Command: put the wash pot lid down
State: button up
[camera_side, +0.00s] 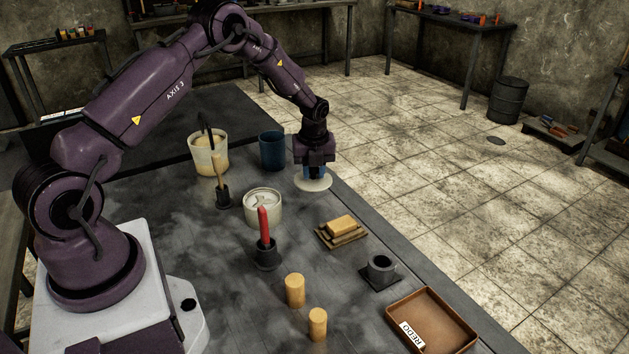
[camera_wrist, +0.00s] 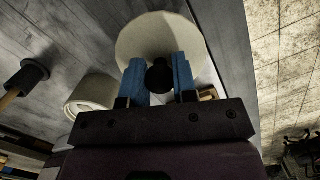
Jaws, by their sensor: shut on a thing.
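The wash pot lid (camera_side: 313,184) is a pale round disc near the table's far right edge. My gripper (camera_side: 316,173) points down over it. In the wrist view the blue fingers of my gripper (camera_wrist: 159,80) are shut on the lid's dark round knob (camera_wrist: 159,74), and the lid (camera_wrist: 155,35) spreads out beyond them. I cannot tell whether the lid touches the table or hangs just above it. An open whitish pot (camera_side: 263,209) stands to the left and nearer the camera; it also shows in the wrist view (camera_wrist: 92,94).
A dark blue cup (camera_side: 272,151) and a cream bucket (camera_side: 208,157) stand left of the lid. A red-handled tool (camera_side: 264,224) stands upright in a holder. A yellow block on a slatted rack (camera_side: 341,236), a dark ring-shaped holder (camera_side: 380,269) and a brown tray (camera_side: 440,312) lie nearer the camera.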

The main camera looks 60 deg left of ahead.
aim_at(315, 173)
jog(key=shift+w+a+f, duration=0.1)
jog(key=shift+w+f, duration=0.1)
jog(key=shift+f, duration=1.6)
jog(key=shift+f, duration=0.15)
jog(key=o, duration=0.9)
